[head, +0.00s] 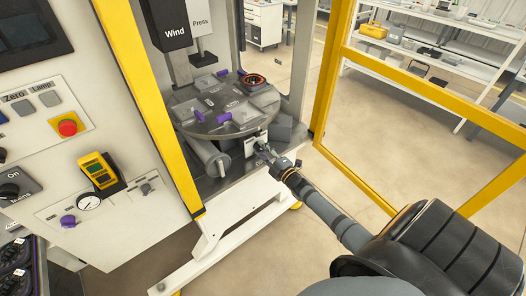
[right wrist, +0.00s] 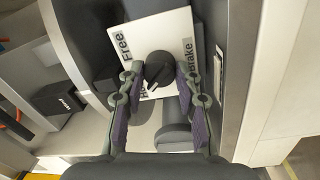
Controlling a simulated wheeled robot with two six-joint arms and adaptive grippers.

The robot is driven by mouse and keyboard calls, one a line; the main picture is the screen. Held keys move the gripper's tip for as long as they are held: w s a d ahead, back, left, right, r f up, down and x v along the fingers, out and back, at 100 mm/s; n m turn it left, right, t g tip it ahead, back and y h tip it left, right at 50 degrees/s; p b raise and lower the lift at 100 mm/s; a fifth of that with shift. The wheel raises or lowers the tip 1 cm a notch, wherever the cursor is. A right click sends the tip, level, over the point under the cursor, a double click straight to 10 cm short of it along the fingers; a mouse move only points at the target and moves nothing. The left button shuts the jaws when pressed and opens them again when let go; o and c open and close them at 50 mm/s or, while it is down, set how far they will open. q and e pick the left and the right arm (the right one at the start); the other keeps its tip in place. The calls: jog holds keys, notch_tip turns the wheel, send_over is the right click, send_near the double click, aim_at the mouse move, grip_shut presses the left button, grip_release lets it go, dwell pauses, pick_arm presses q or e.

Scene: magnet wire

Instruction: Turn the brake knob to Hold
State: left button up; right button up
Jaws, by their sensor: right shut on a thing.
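The brake knob (right wrist: 158,68) is a dark round knob on a white plate (right wrist: 176,32) marked "Free" and "Brake", with a third label partly hidden beside the left finger. In the head view the plate (head: 250,147) is on the front of the machine, below the round turntable. My right gripper (right wrist: 159,80) has one finger on each side of the knob and is shut on it. In the head view my right gripper (head: 264,152) covers the knob. A small light mark shows at the knob's lower edge; its exact direction is hard to tell. My left gripper is not in view.
The turntable (head: 213,125) carries grey blocks and purple handles just above my right gripper. A grey cylinder (head: 210,158) lies left of the plate. Yellow frame posts (head: 150,100) stand left and right. The control panel (head: 75,150) is at the left.

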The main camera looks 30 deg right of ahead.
jog(key=shift+f, duration=0.1)
dwell(0.3)
jog(key=o, duration=1.2)
jog(key=shift+c, duration=0.2)
jog(key=shift+s, duration=0.1)
jog(key=s, duration=1.1)
jog(key=shift+s+d+f, duration=0.25)
jog(key=shift+s+d, duration=0.1)
jog(key=shift+s, duration=0.05)
jog(key=shift+f, duration=0.1)
jog(key=s+d+f+m+g+h, duration=0.1)
jog(key=s+f+m+g, duration=0.4)
jog(key=f, duration=0.8)
jog(key=s+d+f+m+g+h, duration=0.1)
jog(key=s+f+m+g+h, duration=0.15)
jog(key=s+f, duration=0.75)
jog(key=s+a+f+m+g, duration=0.4)
jog(key=s+a+f+g, duration=0.1)
jog(key=s+f, duration=0.5)
jog(key=s+a+f+m+g+y, duration=0.1)
jog(key=s+a+f+m+g, duration=0.3)
jog(key=s+a+f, duration=0.3)
jog(key=s+f+g, duration=0.1)
jog(key=s+f, duration=0.1)
jog(key=s, duration=0.3)
jog(key=shift+s+f, duration=0.15)
jog(key=shift+f, duration=0.25)
